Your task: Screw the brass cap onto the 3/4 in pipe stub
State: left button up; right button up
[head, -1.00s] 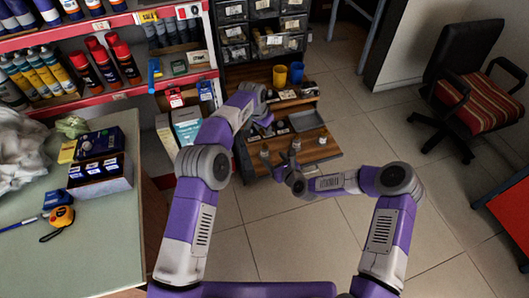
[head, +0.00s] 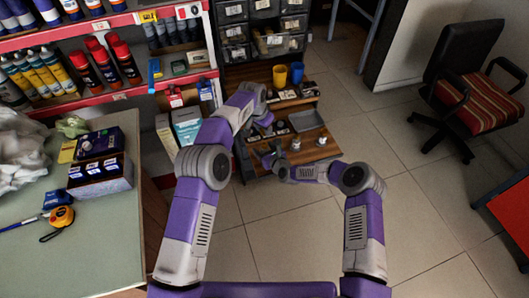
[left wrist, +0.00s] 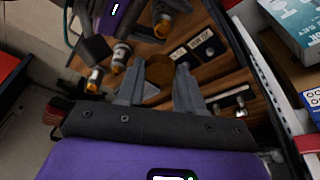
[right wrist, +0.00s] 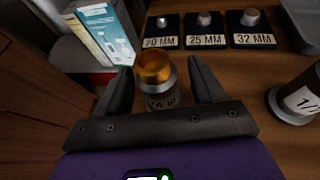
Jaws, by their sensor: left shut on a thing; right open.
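The brass cap (left wrist: 160,70) shows as a round, dull brass disc between the fingertips of my left gripper (left wrist: 158,88), which is shut on it above the wooden bench. In the right wrist view a pipe stub (right wrist: 158,85) with an orange-brass top stands upright between the spread fingers of my right gripper (right wrist: 164,75). Its label is partly hidden, so I cannot fully read the size. My right gripper is open, and I cannot tell whether a finger touches the stub. In the head view my right gripper (head: 270,160) hides this stub.
Another stub (right wrist: 300,100) with a partly visible label stands to the right. Blocks marked 20 MM (right wrist: 162,32), 25 MM (right wrist: 206,30) and 32 MM (right wrist: 250,30) sit behind. A grey tray (head: 307,121) and yellow and blue cups (head: 297,72) are also nearby. Boxes (right wrist: 105,32) stand left.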

grip_shut()
pick_arm(q)
send_over(264, 144)
jog(key=shift+s+a+f, duration=0.1)
jog(key=shift+s+f, duration=0.1)
jog(key=shift+f, duration=1.1)
jog(key=shift+s+a+f, duration=0.1)
jog(key=shift+s+f, duration=0.1)
jog(key=shift+f, duration=1.05)
jog(key=shift+f, duration=0.85)
jog(key=shift+f, duration=0.6)
